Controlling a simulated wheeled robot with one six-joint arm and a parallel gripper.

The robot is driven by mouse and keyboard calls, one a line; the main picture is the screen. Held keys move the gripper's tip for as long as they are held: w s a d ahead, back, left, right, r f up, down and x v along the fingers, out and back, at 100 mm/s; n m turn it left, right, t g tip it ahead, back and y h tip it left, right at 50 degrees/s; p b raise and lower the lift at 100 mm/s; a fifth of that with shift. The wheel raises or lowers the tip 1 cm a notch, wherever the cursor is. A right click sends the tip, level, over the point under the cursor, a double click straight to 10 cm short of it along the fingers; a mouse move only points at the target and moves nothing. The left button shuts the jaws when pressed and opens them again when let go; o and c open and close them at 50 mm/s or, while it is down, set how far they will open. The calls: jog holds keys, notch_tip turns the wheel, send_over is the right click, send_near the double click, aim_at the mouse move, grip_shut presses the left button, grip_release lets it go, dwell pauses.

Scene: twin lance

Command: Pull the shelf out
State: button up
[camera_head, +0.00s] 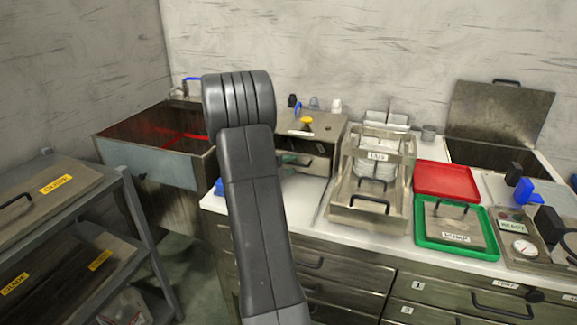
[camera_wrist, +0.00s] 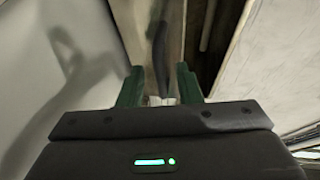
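A metal box with a yellow knob (camera_head: 320,125) stands on the white counter, partly hidden behind my arm. Its front has a dark opening; I cannot make out the shelf inside clearly. My gripper shows only as a bit of green in front of this opening in the head view. In the wrist view my gripper (camera_wrist: 160,84) has its two green fingers apart. A dark curved bar handle (camera_wrist: 161,58) on a metal panel lies between them, with gaps visible on both sides. Whether the fingers reach fully around the handle is unclear.
A metal rack (camera_head: 376,187) with a labelled front stands right of the box. Further right are a red tray (camera_head: 446,181) and a green tray (camera_head: 420,236) holding a labelled lid. A sink (camera_head: 160,165) is behind left; a shelving cart (camera_head: 140,225) stands left. Drawers line the counter front.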

grip_shut()
jog(key=shift+s, duration=0.1)
jog(key=s+a+b, duration=0.2)
jog(key=s+a, duration=0.1)
jog(key=s, duration=0.8)
jog(key=s+a+b, duration=0.1)
jog(key=s+a, duration=0.3)
jog(key=s, duration=0.7)
jog(key=shift+s+b, duration=0.2)
jog(key=shift+b, duration=0.15)
jog(key=shift+a+f, duration=0.1)
jog(key=shift+f, duration=0.05)
grip_release()
jog(key=shift+s+a, duration=0.1)
jog(key=shift+s, duration=0.05)
